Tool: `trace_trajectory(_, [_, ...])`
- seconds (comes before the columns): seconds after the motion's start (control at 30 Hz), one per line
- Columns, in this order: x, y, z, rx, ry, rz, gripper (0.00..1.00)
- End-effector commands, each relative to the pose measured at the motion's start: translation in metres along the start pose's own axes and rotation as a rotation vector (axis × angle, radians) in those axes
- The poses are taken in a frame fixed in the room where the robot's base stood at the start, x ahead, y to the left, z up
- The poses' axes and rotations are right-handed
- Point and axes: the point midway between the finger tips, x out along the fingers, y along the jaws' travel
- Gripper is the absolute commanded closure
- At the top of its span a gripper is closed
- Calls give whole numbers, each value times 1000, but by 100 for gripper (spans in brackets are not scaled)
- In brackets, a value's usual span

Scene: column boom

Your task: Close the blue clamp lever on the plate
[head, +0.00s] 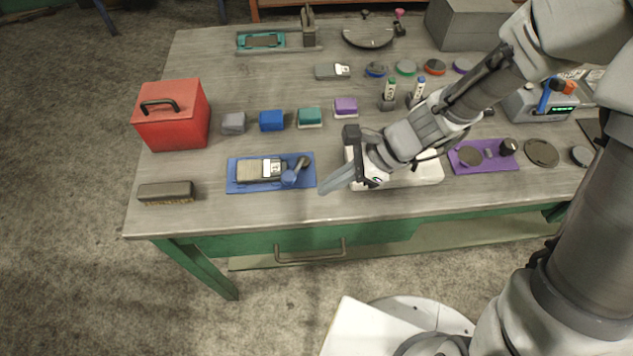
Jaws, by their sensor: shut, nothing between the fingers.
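The blue plate (234,184) lies near the front edge of the workbench, left of my gripper. A grey-brown block with a white label (262,170) sits on it. The blue clamp lever (292,175) is at the plate's right end, beside the block. It has a round blue base, and its handle slants up and to the right; its exact angle is too small to tell. My gripper (337,181) is shut and empty, pointing left and down. Its tips are just right of the plate, apart from the lever in the picture.
A white flat item (425,174) lies under my arm, partly hidden. A purple plate (482,157) is to the right. A red toolbox (172,115) and a brush (166,192) are at left. Several coloured blocks (271,121) stand behind the blue plate. The bench's front strip is clear.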

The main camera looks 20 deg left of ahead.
Motion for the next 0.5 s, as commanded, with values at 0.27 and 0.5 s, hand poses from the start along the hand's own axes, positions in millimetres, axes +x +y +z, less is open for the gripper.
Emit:
trace_trajectory(0.27, [-55, 17, 5, 2, 1, -3, 100])
trace_trajectory(0.5, [-73, 24, 5, 1, 0, -1, 100])
